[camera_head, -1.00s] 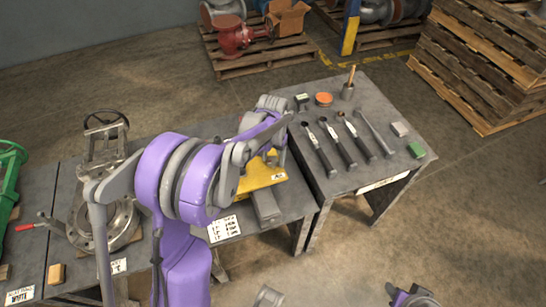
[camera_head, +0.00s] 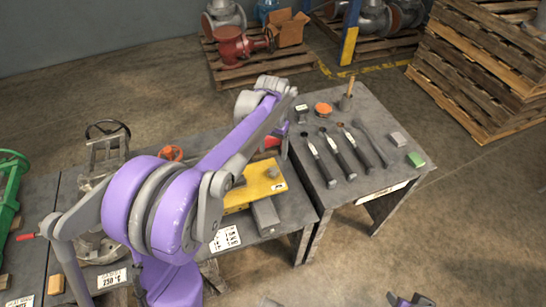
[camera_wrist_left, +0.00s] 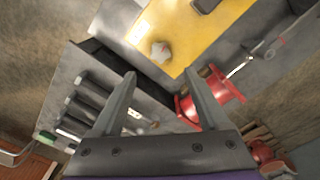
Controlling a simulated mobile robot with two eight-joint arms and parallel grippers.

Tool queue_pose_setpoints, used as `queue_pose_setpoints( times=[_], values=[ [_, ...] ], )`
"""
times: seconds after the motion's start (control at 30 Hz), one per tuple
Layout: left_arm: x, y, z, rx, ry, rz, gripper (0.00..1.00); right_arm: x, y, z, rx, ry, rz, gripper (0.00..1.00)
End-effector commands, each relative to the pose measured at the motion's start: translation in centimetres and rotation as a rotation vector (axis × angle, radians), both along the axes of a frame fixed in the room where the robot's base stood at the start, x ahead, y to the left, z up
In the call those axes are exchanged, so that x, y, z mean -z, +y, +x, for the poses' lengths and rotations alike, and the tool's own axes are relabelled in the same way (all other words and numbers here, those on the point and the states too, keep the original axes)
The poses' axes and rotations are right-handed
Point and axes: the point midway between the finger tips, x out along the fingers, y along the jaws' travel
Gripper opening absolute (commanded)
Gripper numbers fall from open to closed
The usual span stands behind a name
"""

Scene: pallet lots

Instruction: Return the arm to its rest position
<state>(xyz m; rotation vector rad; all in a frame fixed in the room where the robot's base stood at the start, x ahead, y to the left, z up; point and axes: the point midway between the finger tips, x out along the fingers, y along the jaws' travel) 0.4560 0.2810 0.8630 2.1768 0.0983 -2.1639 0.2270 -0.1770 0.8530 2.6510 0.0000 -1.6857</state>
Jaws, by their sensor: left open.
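My left arm rises from the lower left in the head view, with its purple elbow at the left and its forearm reaching up and right over the bench. My left gripper (camera_head: 284,142) hangs at the far end, between the yellow plate and the tool table, largely hidden by the wrist. In the left wrist view its two fingers (camera_wrist_left: 158,74) are spread and empty. The yellow plate (camera_head: 262,182) shows below the forearm, and in the wrist view (camera_wrist_left: 185,25) beyond the fingers. A red part (camera_wrist_left: 212,97) lies behind the right finger.
The tool table (camera_head: 325,198) at the right holds several wrenches, an orange round item (camera_head: 323,110), a grey block (camera_head: 397,139) and a green block (camera_head: 415,159). A grey valve body (camera_head: 103,160) stands on the bench at left. Stacked pallets (camera_head: 485,75) stand at upper right.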

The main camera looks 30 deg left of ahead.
Motion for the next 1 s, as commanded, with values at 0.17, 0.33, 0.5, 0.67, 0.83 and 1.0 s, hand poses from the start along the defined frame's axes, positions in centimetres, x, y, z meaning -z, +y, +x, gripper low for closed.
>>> queue_pose_setpoints(
  times=[0.17, 0.33, 0.5, 0.67, 0.83, 1.0],
  values=[
    [-0.8, 0.0, 0.0, 0.000, 0.000, 0.000, 0.78, -0.1, 0.0, 0.0, 0.000, 0.000, 0.000, 0.50],
    [-0.8, 0.0, 0.0, 0.000, 0.000, 0.000, 0.78, -0.1, 0.0, 0.0, 0.000, 0.000, 0.000, 0.50],
    [-0.8, 0.0, 0.0, 0.000, 0.000, 0.000, 0.78, -0.1, 0.0, 0.0, 0.000, 0.000, 0.000, 0.50],
    [-0.9, -0.1, -0.1, 0.000, -0.002, 0.000, 0.78, -0.1, 0.0, 0.0, 0.000, 0.000, 0.000, 0.50],
    [-3.0, -1.6, -2.2, 0.011, -0.044, 0.009, 0.78, -1.0, 0.0, 0.1, 0.000, -0.003, 0.000, 0.50],
    [-6.1, -4.7, -7.0, 0.033, -0.146, 0.024, 0.78, -2.8, 0.0, 0.4, 0.000, -0.010, 0.000, 0.50]
  ],
)
